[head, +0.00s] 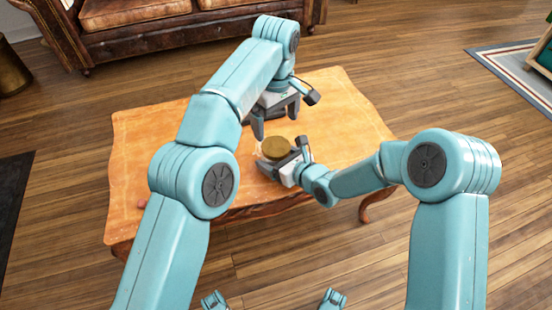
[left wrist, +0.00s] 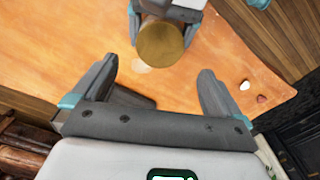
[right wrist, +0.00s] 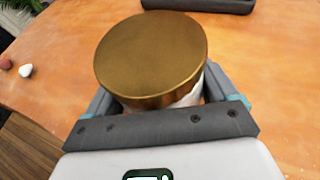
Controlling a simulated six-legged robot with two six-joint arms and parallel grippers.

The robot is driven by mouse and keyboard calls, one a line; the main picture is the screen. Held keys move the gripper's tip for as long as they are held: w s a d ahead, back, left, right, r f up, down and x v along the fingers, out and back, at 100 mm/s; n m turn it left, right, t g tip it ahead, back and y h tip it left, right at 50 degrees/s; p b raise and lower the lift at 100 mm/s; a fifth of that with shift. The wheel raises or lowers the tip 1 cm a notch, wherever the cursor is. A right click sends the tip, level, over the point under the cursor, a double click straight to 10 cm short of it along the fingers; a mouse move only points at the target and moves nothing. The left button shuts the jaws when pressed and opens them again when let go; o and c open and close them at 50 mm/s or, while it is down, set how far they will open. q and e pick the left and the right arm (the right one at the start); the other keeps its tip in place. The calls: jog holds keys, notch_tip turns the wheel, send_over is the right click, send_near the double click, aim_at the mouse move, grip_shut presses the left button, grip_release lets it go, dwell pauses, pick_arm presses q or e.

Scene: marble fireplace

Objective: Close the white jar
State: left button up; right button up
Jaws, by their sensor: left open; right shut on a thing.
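The white jar shows in the right wrist view as a strip of white body (right wrist: 190,97) under a round brass-coloured lid (right wrist: 150,52). The lid covers the top of the jar; whether it is fastened I cannot tell. My right gripper (head: 284,160) is shut on the jar, with its fingers on both sides of the body below the lid. The lid also shows in the head view (head: 276,147) and the left wrist view (left wrist: 161,43). My left gripper (head: 275,121) is open and empty, just beyond the jar, apart from the lid.
The jar is over an orange wooden table (head: 150,150). A small white piece (right wrist: 25,70) and a red piece (right wrist: 5,62) lie on it. The table top around the jar is mostly clear. A brown leather sofa (head: 130,15) stands behind the table.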

aim_at(276, 146)
pick_arm(q)
jog(key=shift+f, duration=4)
jog(key=c, duration=1.1)
jog(key=m, duration=0.6)
jog(key=shift+m, duration=0.3)
jog(key=o, duration=1.1)
jog(key=shift+r, duration=2.25)
